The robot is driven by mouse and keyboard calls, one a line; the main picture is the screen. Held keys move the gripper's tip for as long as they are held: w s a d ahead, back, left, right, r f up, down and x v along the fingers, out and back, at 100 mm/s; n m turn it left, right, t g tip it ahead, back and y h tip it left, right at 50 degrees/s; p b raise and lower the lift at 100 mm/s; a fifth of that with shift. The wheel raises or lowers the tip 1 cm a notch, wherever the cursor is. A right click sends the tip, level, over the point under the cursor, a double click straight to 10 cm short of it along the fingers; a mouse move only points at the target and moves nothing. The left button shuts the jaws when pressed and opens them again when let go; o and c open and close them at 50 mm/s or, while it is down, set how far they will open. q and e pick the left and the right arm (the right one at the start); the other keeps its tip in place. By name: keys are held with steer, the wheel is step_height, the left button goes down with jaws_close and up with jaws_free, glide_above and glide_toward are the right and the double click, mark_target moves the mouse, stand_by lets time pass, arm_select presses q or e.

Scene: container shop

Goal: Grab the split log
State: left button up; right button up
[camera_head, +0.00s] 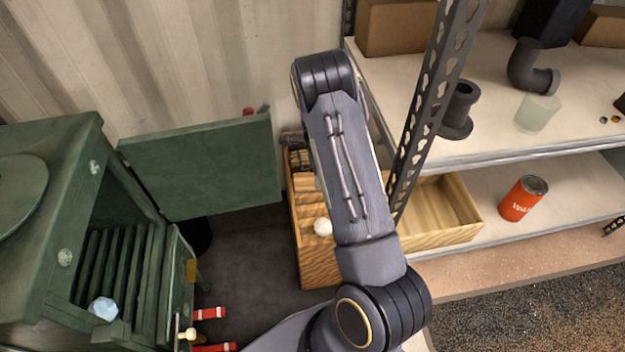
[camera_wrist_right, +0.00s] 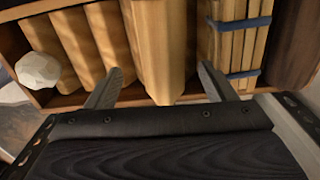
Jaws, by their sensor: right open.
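Several split logs lie side by side in a wooden crate (camera_head: 313,268), partly hidden under my right arm in the head view. In the right wrist view a pale split log (camera_wrist_right: 160,45) with a ridged face lies between the two fingers of my right gripper (camera_wrist_right: 160,88). The gripper is open, with one finger to each side of the log and visible space at the left finger. I cannot tell whether the right finger touches it. More split logs (camera_wrist_right: 75,42) lie to the left. The gripper is hidden in the head view. My left gripper is out of view.
A white faceted ball (camera_head: 322,227) sits on the logs; a blue-banded stick bundle (camera_wrist_right: 237,40) lies right of the gripper. A shelf post (camera_head: 432,100) stands close beside my arm. A green stove-like cabinet (camera_head: 60,190) with an open door (camera_head: 200,165) is at left.

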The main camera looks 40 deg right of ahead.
steer(key=f+b, duration=0.1)
steer(key=f, duration=0.1)
steer(key=f+b, duration=0.1)
steer(key=f, duration=0.1)
steer(key=shift+w+f, duration=0.2)
steer(key=shift+f, duration=0.2)
steer(key=shift+c, duration=0.4)
steer(key=c, duration=1.1)
steer(key=shift+c, duration=0.2)
steer(key=shift+r, duration=0.15)
